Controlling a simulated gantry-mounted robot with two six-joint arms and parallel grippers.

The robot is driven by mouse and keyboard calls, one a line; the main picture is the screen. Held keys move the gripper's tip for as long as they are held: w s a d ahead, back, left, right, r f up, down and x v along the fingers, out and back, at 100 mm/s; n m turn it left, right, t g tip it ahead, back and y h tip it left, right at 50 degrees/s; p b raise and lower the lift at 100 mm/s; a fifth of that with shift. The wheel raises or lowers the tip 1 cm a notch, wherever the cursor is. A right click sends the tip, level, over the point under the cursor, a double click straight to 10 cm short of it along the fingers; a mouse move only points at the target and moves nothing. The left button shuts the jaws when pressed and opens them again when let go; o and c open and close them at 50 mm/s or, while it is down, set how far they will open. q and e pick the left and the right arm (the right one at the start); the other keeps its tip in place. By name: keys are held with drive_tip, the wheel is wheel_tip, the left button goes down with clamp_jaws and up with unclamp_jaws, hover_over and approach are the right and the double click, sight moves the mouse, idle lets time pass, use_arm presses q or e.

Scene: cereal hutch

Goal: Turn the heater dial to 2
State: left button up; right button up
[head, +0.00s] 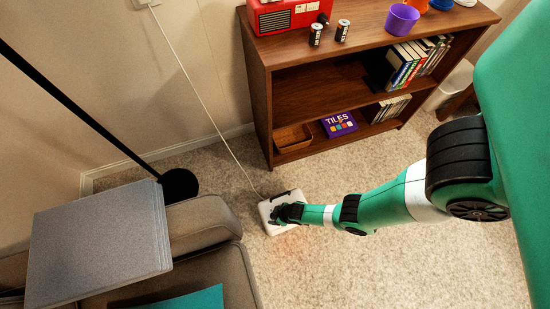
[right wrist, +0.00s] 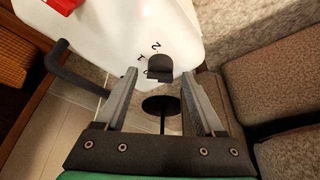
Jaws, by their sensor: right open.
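The white heater (head: 266,207) stands on the carpet in front of the shelf in the head view, with an orange glow on the floor beside it. In the right wrist view, the heater's white top (right wrist: 105,25) carries a dark dial (right wrist: 160,66) near its edge, with the marks 2 and 1 beside it and another mark partly hidden. My right gripper (head: 287,213) is at the heater. In the wrist view, its open fingers (right wrist: 161,74) lie either side of the dial; whether they touch it is unclear. My left gripper is not in view.
A dark bar handle (right wrist: 70,72) sticks out beside the heater. A sofa (head: 205,225) stands to the left, and the wooden shelf (head: 262,95) stands behind. A pale cord (head: 195,85) runs from the wall towards the heater. Carpet (head: 350,270) is clear in front.

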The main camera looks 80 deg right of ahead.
clamp_jaws()
idle(0.4)
drive_tip(key=shift+m, duration=0.4)
drive_tip(key=m+h, duration=0.1)
drive_tip(key=m, duration=0.2)
drive_tip(key=shift+a+g+h, duration=0.1)
drive_tip(key=shift+g+h, duration=0.2)
drive_tip(key=shift+w+m+g+h, duration=0.1)
drive_tip(key=shift+m+g+h, duration=0.2)
drive_tip(key=shift+m, duration=0.95)
drive_tip(key=shift+w+m+g+h, duration=0.1)
drive_tip(key=shift+m+g+h, duration=0.15)
drive_tip(key=shift+m, duration=1)
drive_tip(key=shift+s, duration=0.1)
